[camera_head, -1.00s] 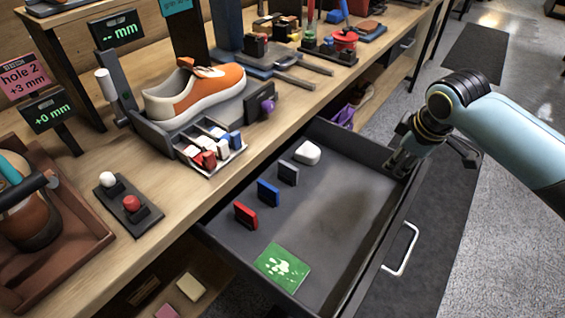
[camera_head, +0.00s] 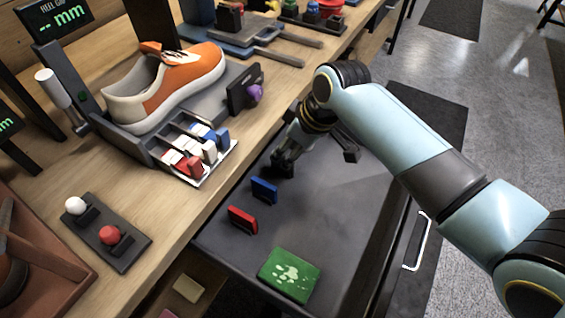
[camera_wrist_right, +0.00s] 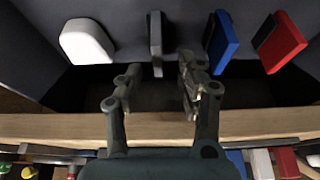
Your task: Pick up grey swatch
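The grey swatch (camera_wrist_right: 155,42) stands on edge in the drawer, seen in the right wrist view between a white block (camera_wrist_right: 87,41) and the blue swatch (camera_wrist_right: 221,42). My right gripper (camera_wrist_right: 157,82) is open, with one finger to each side of the grey swatch's line. The fingertips are close to its near end; contact cannot be told. My left gripper is not in view.
The open drawer (camera_head: 335,215) also holds the blue swatch (camera_head: 264,190), the red swatch (camera_head: 242,220) and a green card (camera_head: 289,275). On the bench stand an orange and white sneaker (camera_head: 165,85) and a swatch rack (camera_head: 222,168). The drawer's right part is clear.

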